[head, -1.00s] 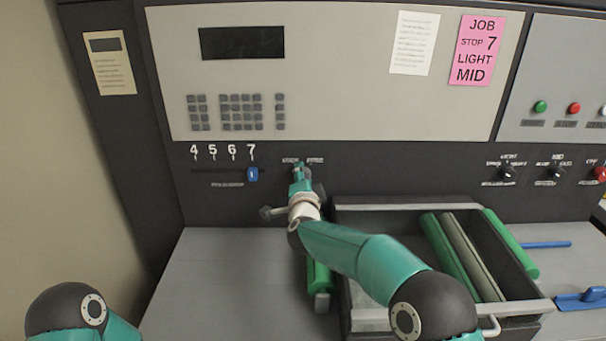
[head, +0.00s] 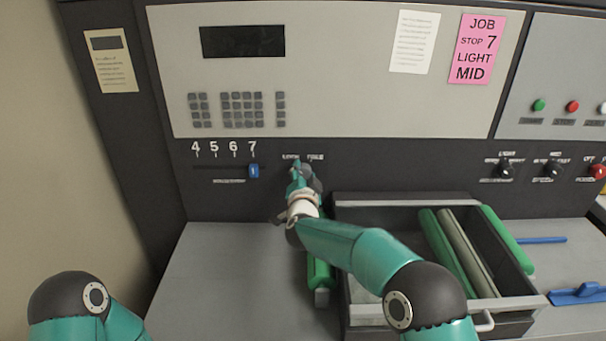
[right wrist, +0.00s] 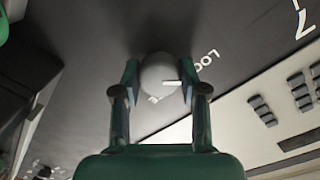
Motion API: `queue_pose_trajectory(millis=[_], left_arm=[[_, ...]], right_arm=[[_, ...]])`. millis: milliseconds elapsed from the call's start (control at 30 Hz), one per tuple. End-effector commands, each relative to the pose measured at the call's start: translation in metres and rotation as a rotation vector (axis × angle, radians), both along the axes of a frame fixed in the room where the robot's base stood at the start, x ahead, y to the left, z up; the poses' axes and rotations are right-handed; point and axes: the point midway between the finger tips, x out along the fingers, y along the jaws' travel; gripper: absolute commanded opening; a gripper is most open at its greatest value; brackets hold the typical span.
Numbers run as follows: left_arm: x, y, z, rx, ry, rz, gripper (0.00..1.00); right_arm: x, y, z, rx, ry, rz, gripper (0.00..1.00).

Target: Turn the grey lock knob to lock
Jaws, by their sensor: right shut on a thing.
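The grey lock knob (right wrist: 158,76) shows in the right wrist view as a round grey cap with a short white mark pointing to the right of the picture. My right gripper (right wrist: 160,84) is shut on it, one finger on each side. Part of a LOCK label (right wrist: 207,62) shows beside the right finger; the other label is mostly hidden. In the head view my right gripper (head: 299,174) is at the dark panel just below the LOCK and FREE labels (head: 302,157), and it hides the knob. My left gripper is out of view.
A blue slider (head: 254,171) stands under the 7 on the scale to the left. An open dark tray (head: 405,203) with rolls sits under my right arm. A pink job card (head: 477,48) hangs above. Black knobs (head: 506,170) are far right. The grey table at left is clear.

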Motion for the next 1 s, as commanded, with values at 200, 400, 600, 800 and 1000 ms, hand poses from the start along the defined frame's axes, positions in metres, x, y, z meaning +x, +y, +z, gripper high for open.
queue_pose_trajectory(millis=[200, 400, 600, 800, 1000], left_arm=[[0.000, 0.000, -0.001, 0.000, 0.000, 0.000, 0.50], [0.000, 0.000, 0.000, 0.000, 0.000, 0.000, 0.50], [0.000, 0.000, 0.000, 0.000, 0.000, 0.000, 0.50], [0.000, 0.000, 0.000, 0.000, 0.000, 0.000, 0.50], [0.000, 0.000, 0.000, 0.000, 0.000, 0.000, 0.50]], right_arm=[[-0.001, 0.003, -0.011, -0.004, 0.020, 0.007, 0.51], [-0.001, 0.001, -0.007, -0.002, 0.012, 0.003, 0.68], [-0.001, 0.001, -0.004, -0.001, 0.007, 0.003, 0.68], [-0.008, 0.001, -0.002, -0.001, 0.007, 0.003, 0.68], [-0.030, 0.001, -0.001, -0.002, 0.008, 0.004, 0.68]])
